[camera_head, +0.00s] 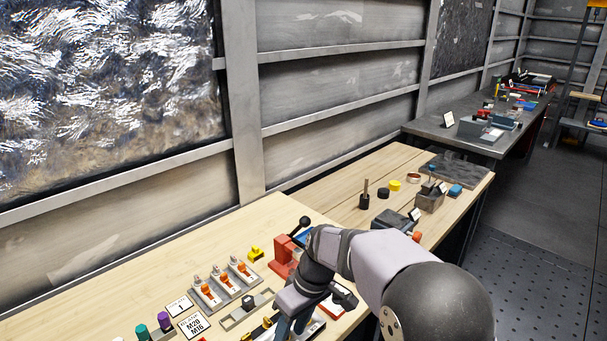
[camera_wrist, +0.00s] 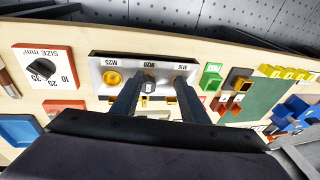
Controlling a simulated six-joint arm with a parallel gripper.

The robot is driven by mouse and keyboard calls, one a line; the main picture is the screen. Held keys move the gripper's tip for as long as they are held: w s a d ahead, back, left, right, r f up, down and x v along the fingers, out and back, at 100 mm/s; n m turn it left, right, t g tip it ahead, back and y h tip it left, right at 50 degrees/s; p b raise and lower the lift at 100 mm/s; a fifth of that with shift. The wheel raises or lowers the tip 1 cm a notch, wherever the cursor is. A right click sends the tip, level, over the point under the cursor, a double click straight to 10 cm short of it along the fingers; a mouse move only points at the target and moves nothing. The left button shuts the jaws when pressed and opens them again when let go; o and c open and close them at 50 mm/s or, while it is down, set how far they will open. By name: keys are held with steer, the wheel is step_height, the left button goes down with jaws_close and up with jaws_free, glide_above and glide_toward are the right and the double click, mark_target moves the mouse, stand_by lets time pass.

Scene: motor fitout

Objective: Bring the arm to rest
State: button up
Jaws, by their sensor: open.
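My arm (camera_head: 330,250) reaches over the wooden bench from the lower right in the head view. My gripper (camera_wrist: 158,85) shows in the wrist view with its two dark fingers apart and nothing visible held between them. The fingers are over a white tray (camera_wrist: 108,84) marked M25, M20 and M16. A yellow round part (camera_wrist: 112,78) sits at its M25 place, and a small dark grey piece shows between the fingers. Whether the fingertips touch the tray cannot be told.
A red press-like tool (camera_head: 284,258) stands close beside my arm. A grey holder with several orange-marked parts (camera_head: 226,284) and label cards (camera_head: 194,325) lie to its left. A SIZE mm dial (camera_wrist: 45,67) and a green mat (camera_wrist: 252,101) flank the tray in the wrist view.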

steer(key=s+d+f+m+h, duration=0.2)
steer(key=s+d+f+m, duration=0.45)
steer(key=s+d, duration=0.3)
steer(key=s+d+r+m+h+p, duration=0.1)
steer(key=s+d+r+m+p, duration=0.1)
steer(key=s+d+r, duration=0.2)
steer(key=s+d, duration=0.3)
steer(key=d, duration=0.1)
steer(key=shift+s+r, duration=0.4)
steer(key=shift+m, duration=0.25)
steer(key=shift+c, duration=0.2)
stand_by(0.4)
